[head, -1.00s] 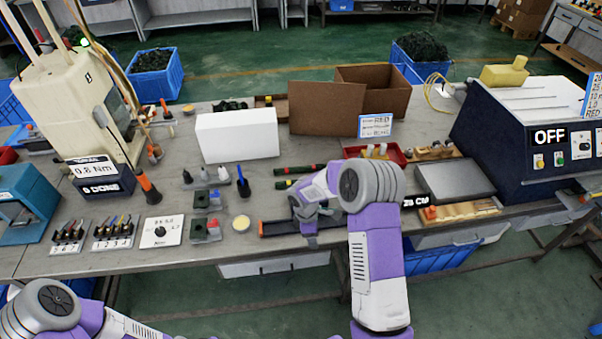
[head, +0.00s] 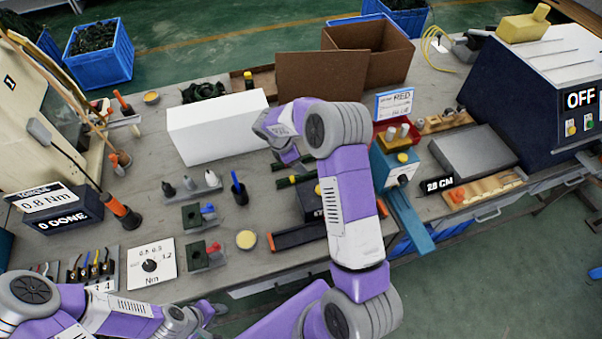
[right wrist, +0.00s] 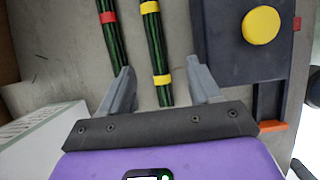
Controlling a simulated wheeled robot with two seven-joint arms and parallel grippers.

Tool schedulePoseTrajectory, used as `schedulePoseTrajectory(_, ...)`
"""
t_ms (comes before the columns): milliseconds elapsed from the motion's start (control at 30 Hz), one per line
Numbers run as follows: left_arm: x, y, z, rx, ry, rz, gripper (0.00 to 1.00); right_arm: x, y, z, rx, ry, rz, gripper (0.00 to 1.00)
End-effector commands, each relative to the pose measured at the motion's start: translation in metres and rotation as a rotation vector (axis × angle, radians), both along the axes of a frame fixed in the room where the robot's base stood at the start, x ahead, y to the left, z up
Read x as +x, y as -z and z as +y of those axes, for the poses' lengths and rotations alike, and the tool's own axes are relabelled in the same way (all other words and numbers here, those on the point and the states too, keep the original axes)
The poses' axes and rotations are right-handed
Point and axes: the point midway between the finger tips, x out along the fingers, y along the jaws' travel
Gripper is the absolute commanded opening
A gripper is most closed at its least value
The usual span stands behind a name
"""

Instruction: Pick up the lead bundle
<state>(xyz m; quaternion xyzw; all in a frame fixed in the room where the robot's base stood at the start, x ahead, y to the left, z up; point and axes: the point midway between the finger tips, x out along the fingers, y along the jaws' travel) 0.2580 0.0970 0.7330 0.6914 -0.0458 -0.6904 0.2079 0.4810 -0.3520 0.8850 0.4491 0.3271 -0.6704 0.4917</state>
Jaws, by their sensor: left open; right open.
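Two dark green lead bundles lie on the bench. In the right wrist view, one bundle has yellow bands (right wrist: 161,50) and the other has a red band (right wrist: 111,38). My right gripper (right wrist: 160,74) is open. The yellow-banded bundle's near end lies between its fingers as seen from the wrist; the red-banded one is to the left. I cannot tell the gap in height. In the head view, my right arm partly hides the bundles (head: 289,182). My left gripper (head: 208,311) is open and empty at the bench's front edge, away from the bundles.
A white box (head: 215,128) stands left of my right gripper. A dark box with a yellow button (right wrist: 240,60) is close on its right. A blue device (head: 397,172) stands right of my right arm. Small fixtures (head: 205,217) stand at the front left.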

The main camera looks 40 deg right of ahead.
Motion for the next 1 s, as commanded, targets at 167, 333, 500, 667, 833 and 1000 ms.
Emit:
schedulePoseTrajectory(167,0.001,0.022,0.000,0.000,0.000,-0.001,0.43,0.000,0.023,0.000,0.000,0.000,0.000,0.63)
schedulePoseTrajectory(333,0.001,0.026,0.000,0.000,-0.001,-0.002,0.43,-0.002,0.036,-0.005,0.002,0.002,0.002,0.63)
schedulePoseTrajectory(500,0.001,0.027,0.000,0.000,0.000,-0.001,0.43,-0.005,0.048,-0.012,0.001,0.001,0.000,0.63)
schedulePoseTrajectory(667,0.001,0.033,0.000,0.000,-0.001,-0.002,0.43,-0.011,0.066,-0.022,0.001,0.002,0.003,0.63)
schedulePoseTrajectory(833,0.001,0.037,0.000,0.000,-0.001,-0.002,0.43,-0.014,0.087,-0.031,0.002,0.001,0.001,0.63)
schedulePoseTrajectory(1000,0.001,0.037,0.000,0.000,-0.001,-0.002,0.43,-0.014,0.090,-0.033,0.001,0.000,0.000,0.63)
